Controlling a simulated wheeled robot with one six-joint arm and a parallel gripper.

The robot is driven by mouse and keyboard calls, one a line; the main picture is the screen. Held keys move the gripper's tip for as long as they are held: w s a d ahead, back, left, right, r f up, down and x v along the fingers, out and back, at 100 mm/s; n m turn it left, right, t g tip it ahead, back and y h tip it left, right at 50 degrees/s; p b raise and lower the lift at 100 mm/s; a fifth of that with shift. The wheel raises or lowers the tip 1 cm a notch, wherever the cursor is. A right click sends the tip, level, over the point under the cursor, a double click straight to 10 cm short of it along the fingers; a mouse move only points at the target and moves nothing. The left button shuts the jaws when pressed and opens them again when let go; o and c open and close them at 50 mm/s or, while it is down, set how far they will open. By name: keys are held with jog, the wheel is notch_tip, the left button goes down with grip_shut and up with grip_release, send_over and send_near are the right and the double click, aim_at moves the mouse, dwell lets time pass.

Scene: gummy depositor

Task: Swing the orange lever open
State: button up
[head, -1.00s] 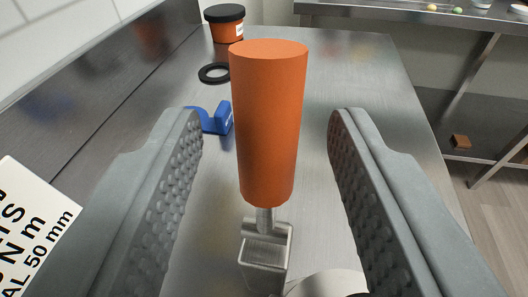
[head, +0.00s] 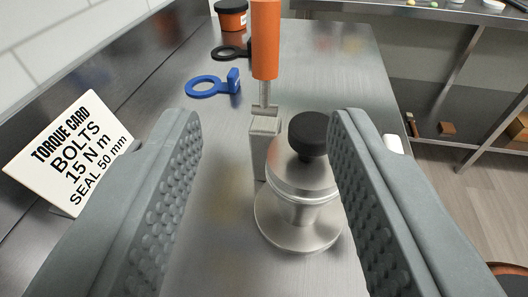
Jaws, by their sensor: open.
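The orange lever (head: 265,40) stands upright, an orange handle on a thin metal rod above a square metal block (head: 264,140). A round metal fitting (head: 300,195) with a black knob (head: 308,134) on top sits beside the block, nearer to me. My gripper (head: 264,118) is open, with one grey ribbed finger at each side of the picture. Nothing is held between the fingers. The lever shows beyond the fingertips and higher in the picture, apart from both fingers. The right finger covers part of the fitting's right side.
A white torque card (head: 68,150) leans at left by the wall. A blue ring with a tab (head: 205,88), a black ring (head: 228,52) and an orange jar with a black lid (head: 231,18) lie farther back on the steel table (head: 340,60). A shelf stands at right.

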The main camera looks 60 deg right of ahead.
jog(key=shift+v, duration=2.3)
jog(key=s+d+f+n+y, duration=0.2)
jog(key=s+d+n+y, duration=0.25)
jog(key=d, duration=0.35)
jog(key=s+d+f+n+y, duration=0.2)
jog(key=s+d+n+y, duration=0.1)
jog(key=s+d+y, duration=0.3)
jog(key=s+d+r+n+t+y, duration=0.2)
jog(key=s+d+r+t, duration=0.1)
jog(key=s, duration=0.5)
jog(key=s+d+r+n+t+y, duration=0.1)
jog(key=s+d+r+n+t, duration=0.2)
jog(key=s+d+t, duration=0.2)
jog(key=s+t, duration=0.1)
jog(key=s, duration=0.2)
jog(key=shift+r+t+y, duration=0.3)
jog(key=shift+y, duration=0.05)
